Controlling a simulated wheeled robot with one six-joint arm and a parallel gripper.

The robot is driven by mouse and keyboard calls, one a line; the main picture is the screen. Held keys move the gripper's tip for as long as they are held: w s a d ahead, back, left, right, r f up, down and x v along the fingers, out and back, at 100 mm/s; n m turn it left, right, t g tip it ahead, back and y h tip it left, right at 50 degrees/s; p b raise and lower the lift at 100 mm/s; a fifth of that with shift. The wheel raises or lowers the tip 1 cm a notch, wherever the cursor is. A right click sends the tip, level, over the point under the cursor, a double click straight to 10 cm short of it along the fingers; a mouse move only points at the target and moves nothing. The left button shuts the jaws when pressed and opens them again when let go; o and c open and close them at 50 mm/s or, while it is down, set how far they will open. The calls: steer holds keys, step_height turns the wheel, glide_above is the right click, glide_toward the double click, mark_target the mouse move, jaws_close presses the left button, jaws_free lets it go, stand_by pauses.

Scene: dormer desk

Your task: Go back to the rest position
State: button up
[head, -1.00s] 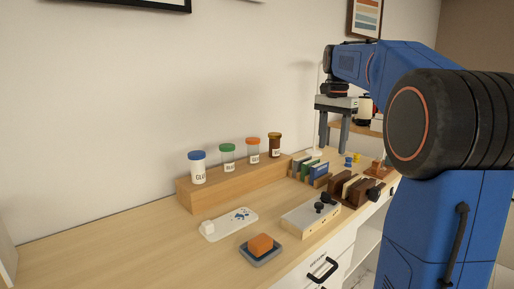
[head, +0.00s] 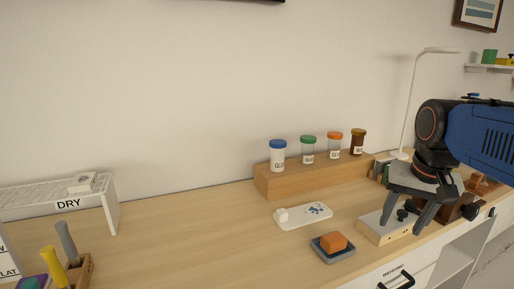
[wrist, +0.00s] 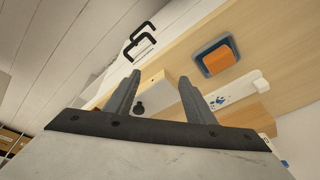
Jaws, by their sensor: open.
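My gripper (head: 407,212) is open with nothing between its fingers. In the head view it hangs over the right part of the desk, in front of the wooden block with black knobs (head: 375,232). In the wrist view my two fingers (wrist: 160,98) stand apart, with that block and a black knob (wrist: 139,107) showing between and beyond them. My blue arm reaches in from the right edge of the head view.
An orange block (head: 334,241) sits in a blue-grey dish (head: 322,252). A white tray (head: 300,222) lies behind it. Several lidded jars stand on a wooden riser (head: 270,188). A white DRY rack (head: 108,205) is at left. The desk's middle left is clear.

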steer(key=s+a+f+n+t, duration=0.1)
steer(key=s+a+f+n, duration=0.1)
steer(key=s+f, duration=0.3)
steer(key=s+a+f+n, duration=0.2)
steer(key=s+f+n, duration=0.1)
steer(key=s+f, duration=0.2)
step_height(320, 180, down, 2)
steer(key=shift+s+a+f+t, duration=0.15)
steer(key=shift+s+a+t, duration=0.15)
steer(key=shift+t, duration=0.1)
